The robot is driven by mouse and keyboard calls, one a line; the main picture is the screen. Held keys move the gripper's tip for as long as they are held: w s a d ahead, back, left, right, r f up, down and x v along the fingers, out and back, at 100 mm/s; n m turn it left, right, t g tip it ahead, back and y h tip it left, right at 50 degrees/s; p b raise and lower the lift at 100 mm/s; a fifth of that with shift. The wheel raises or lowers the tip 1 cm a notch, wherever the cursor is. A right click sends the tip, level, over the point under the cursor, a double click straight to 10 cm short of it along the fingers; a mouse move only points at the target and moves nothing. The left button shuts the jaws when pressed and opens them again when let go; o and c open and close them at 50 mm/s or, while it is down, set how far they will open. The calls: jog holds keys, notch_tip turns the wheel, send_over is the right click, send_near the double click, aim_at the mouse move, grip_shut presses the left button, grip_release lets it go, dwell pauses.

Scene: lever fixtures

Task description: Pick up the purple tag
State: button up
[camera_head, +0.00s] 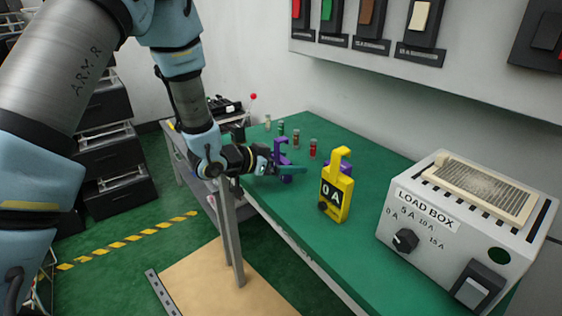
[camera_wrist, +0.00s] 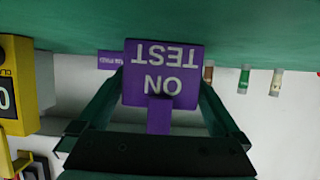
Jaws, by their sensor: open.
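The purple tag (camera_wrist: 160,60) reads "ON TEST", upside down in the wrist view. It sits between the two dark green fingers of my gripper (camera_wrist: 163,82), with a narrow purple part pointing toward the palm. In the head view the purple tag (camera_head: 281,146) stands upright at the bench's near left edge, with a hooked top, partly hidden by my gripper (camera_head: 287,169). My gripper is open around it. I cannot tell whether either finger touches it.
A yellow "0 A" meter (camera_head: 336,194) stands to the right, with another purple thing (camera_head: 346,168) partly behind it. Several small fuse-like cylinders (camera_head: 296,139) line the green bench (camera_head: 372,187). The load box (camera_head: 458,222) is at the far right.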

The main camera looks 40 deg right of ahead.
jog(key=shift+d+f, duration=0.15)
jog(key=shift+d, duration=0.15)
jog(key=shift+c, duration=0.2)
jog(key=c, duration=1)
